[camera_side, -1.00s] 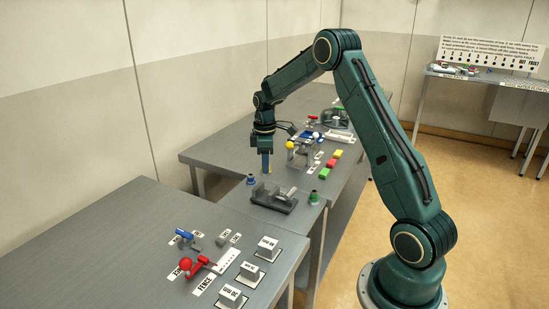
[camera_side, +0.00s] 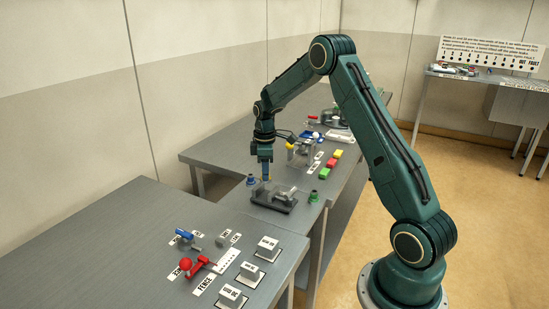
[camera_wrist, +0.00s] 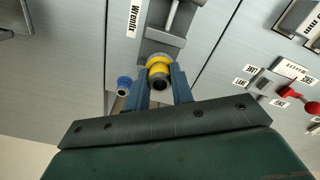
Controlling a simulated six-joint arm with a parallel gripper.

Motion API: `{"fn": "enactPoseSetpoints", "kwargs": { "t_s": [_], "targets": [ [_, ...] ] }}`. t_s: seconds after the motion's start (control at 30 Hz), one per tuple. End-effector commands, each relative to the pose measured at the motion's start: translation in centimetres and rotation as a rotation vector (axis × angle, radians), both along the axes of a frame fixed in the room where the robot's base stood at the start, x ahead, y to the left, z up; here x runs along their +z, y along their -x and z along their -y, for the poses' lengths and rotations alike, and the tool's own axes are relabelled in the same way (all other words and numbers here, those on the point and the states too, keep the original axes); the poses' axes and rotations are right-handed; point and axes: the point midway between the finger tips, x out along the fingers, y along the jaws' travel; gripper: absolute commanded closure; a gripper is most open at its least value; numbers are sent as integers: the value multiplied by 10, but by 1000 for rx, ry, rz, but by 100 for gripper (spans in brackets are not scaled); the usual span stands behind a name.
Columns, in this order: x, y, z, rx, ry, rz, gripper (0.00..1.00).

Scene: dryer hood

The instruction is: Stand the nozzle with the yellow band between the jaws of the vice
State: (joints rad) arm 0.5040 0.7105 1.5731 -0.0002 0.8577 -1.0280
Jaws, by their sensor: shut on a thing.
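My gripper (camera_wrist: 158,82) is shut on the nozzle with the yellow band (camera_wrist: 158,66), which shows between the blue fingers in the wrist view. The vice (camera_side: 279,203) is a dark grey block on the bench; its end shows just beyond the nozzle in the wrist view (camera_wrist: 165,38). In the side view my gripper (camera_side: 266,178) is right at the vice's left part, with the nozzle mostly hidden at the fingertips. I cannot tell whether the nozzle is between the jaws or still above them.
A blue nozzle (camera_side: 251,180) stands left of the vice and a green one (camera_side: 314,197) to its right. Red, yellow and green blocks (camera_side: 331,163) lie behind. A nearer bench holds a red-handled clamp (camera_side: 193,266) and labelled white blocks (camera_side: 250,272).

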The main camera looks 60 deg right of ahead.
Motion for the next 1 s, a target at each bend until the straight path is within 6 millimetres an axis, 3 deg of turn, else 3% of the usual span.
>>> {"fn": "enactPoseSetpoints", "kwargs": {
  "t_s": [1.0],
  "targets": [
    [-54, 0, 0, 0, 0, 0, 100]
  ]
}}
